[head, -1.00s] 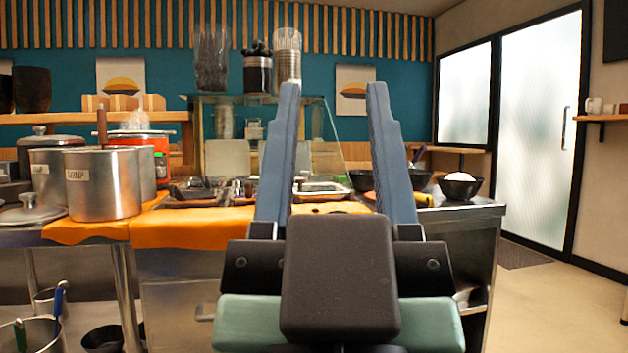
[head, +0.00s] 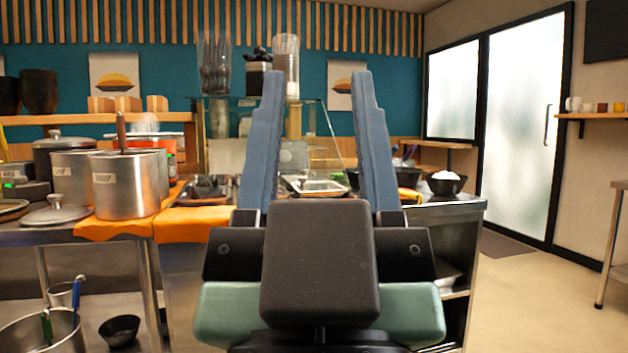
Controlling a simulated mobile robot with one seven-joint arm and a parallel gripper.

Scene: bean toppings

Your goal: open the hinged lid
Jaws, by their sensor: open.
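My gripper (head: 317,78) is open and empty, its two long blue-grey fingers raised in the middle of the head view. No lid is clearly seen to be hinged. A red-orange pot or cooker (head: 172,158) with steam above it stands at the back left of the counter, partly hidden by a large steel pot (head: 132,188). A loose grey lid with a knob (head: 57,212) lies on the counter to the left. A dark lidded pot (head: 50,150) stands behind. My gripper appears in front of the counter, apart from all of these.
The steel counter carries orange cloths (head: 190,224), dark trays (head: 205,190) and a glass case (head: 325,125) partly behind my fingers. A black bowl of white food (head: 446,183) stands at its right end. Pots sit on the lower shelf. The floor (head: 530,300) at right is clear.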

